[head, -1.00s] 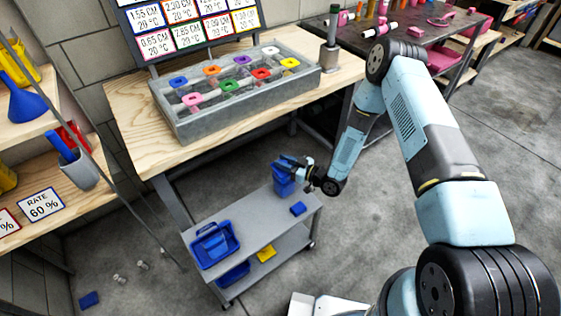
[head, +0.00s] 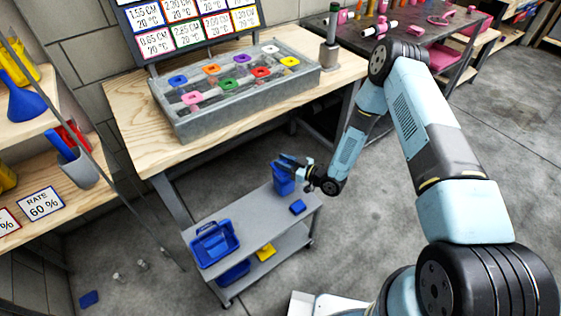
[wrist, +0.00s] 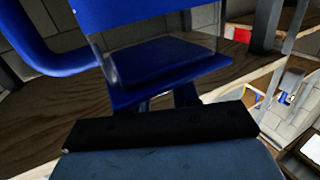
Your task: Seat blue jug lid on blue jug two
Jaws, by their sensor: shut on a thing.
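A blue jug (head: 283,181) stands upright near the back edge of the grey cart. My gripper (head: 291,163) is at the jug's top, reaching in from the right. It is shut on a blue piece, which appears to be the blue jug lid (wrist: 165,66). In the wrist view this lid is just beyond the fingers, below a larger blue part with a curved handle (wrist: 45,45). A clear or glassy band shows between the two. Whether the lid touches or sits on the jug cannot be told.
The grey cart (head: 245,228) also bears a blue caddy (head: 214,242) at its left; its lower shelf holds a yellow item (head: 265,252). A wooden bench (head: 135,115) with a grey tray (head: 200,124) of coloured pieces stands behind. The cart top's middle is clear.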

